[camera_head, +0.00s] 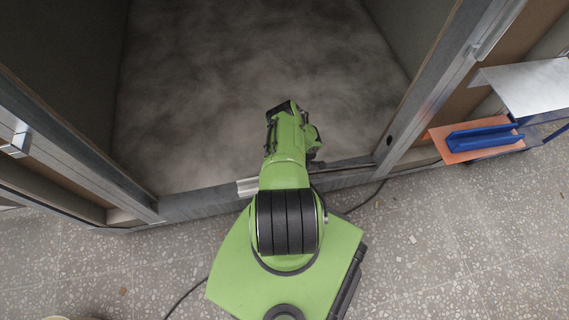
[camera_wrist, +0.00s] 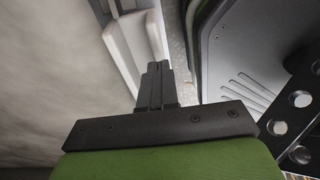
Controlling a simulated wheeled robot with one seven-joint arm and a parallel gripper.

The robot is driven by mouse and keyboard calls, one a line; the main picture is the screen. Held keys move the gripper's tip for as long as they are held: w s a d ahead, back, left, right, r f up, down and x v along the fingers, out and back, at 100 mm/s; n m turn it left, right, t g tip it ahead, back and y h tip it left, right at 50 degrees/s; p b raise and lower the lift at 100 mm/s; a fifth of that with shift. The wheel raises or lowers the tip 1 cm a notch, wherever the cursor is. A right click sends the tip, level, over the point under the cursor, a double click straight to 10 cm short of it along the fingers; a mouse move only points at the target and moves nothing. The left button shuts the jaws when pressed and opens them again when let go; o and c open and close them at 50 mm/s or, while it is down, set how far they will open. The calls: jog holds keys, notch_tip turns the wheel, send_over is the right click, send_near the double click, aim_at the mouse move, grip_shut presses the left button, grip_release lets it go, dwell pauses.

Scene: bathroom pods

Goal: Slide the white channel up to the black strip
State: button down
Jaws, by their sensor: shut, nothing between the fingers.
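The white channel (camera_head: 247,187) lies along the doorway sill in the head view, its left end showing beside my arm. My arm covers the rest of it. In the wrist view a white, lipped piece that looks like the channel (camera_wrist: 126,48) runs up to the fingers. My gripper (camera_wrist: 157,66) has its black fingers together, with nothing between them. Its tips are at or very near the white piece; contact cannot be told. A thin dark strip (camera_head: 347,163), perhaps the black strip, lies on the sill to the right of my arm.
Grey metal posts frame the doorway, the right one (camera_head: 440,88) close to the sill's end. The pod floor (camera_head: 250,60) is bare. At right, a blue part (camera_head: 482,137) lies on an orange board (camera_head: 450,156). A dark cable crosses the speckled floor.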

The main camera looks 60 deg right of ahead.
jog(key=c, duration=1.7)
grip_release()
jog(key=shift+w+r, duration=0.1)
jog(key=o, duration=0.6)
jog(key=shift+g+h, duration=0.3)
jog(key=shift+h, duration=0.1)
jog(key=w+r+p, duration=0.1)
jog(key=r, duration=0.1)
jog(key=w+a+r, duration=0.1)
jog(key=w+r, duration=0.1)
jog(key=w+a+r+p, duration=0.1)
jog(key=r, duration=0.1)
jog(key=shift+w+a+r+p, duration=0.2)
jog(key=shift+w+r+p, duration=0.15)
jog(key=shift+w+r, duration=0.05)
jog(key=shift+g, duration=0.3)
jog(key=a+r, duration=0.1)
jog(key=w+a+r, duration=0.1)
jog(key=r, duration=0.1)
jog(key=w+a+r+p, duration=0.1)
jog(key=a, duration=0.1)
jog(key=shift+w+r, duration=0.15)
jog(key=shift+r, duration=0.15)
jog(key=shift+f, duration=0.15)
notch_tip(320, 180, down, 16)
jog(key=b, duration=0.7)
jog(key=shift+r, duration=0.2)
